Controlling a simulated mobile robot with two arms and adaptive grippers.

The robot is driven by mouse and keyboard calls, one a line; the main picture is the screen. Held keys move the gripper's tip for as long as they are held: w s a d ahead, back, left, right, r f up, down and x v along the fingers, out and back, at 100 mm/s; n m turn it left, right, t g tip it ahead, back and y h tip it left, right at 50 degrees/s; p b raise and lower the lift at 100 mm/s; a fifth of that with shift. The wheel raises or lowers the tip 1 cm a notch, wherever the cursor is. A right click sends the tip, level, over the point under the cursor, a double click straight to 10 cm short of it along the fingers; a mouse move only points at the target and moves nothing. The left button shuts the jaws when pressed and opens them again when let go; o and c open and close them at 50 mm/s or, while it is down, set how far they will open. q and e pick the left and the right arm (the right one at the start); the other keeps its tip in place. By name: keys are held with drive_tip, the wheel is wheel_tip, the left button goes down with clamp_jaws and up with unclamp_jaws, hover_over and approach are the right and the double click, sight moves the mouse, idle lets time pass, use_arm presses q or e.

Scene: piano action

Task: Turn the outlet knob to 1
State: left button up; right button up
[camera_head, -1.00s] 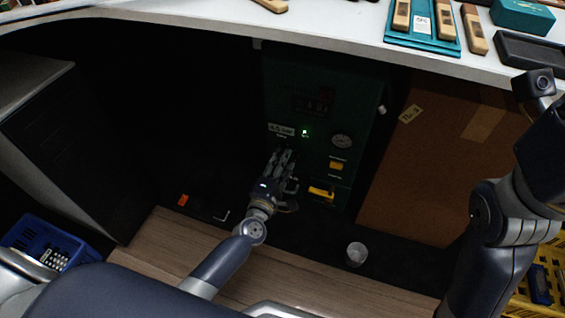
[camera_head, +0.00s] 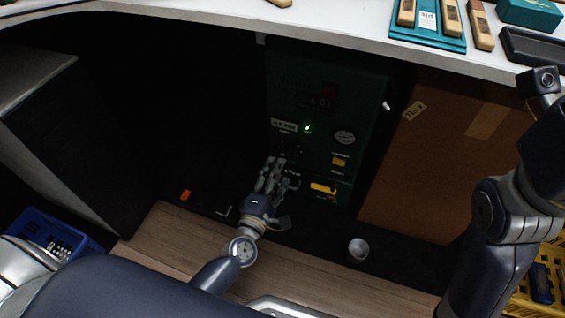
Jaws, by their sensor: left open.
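A dark green machine (camera_head: 374,115) with a control panel stands under the worktop. Its front shows a dim display, a small green light (camera_head: 307,128), a round gauge (camera_head: 345,137) and yellow parts. A dark round knob (camera_head: 291,149) shows faintly below the white label, at the panel's left. It is too dark to read its setting. My left gripper (camera_head: 280,168) is open and empty just below the knob, its fingers pointing up towards it. They look apart from it, though the depth is hard to judge. My right arm stands at the right; its gripper does not show.
The white worktop (camera_head: 230,27) overhangs the machine and carries a teal tray (camera_head: 446,42) with wooden pieces. A brown board (camera_head: 440,150) leans right of the machine. A blue crate (camera_head: 40,228) is at the lower left.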

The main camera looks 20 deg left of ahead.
use_arm(q)
drive_tip(key=shift+s+a+r, duration=0.1)
drive_tip(key=shift+s+r, duration=0.05)
drive_tip(key=shift+s, duration=2.6)
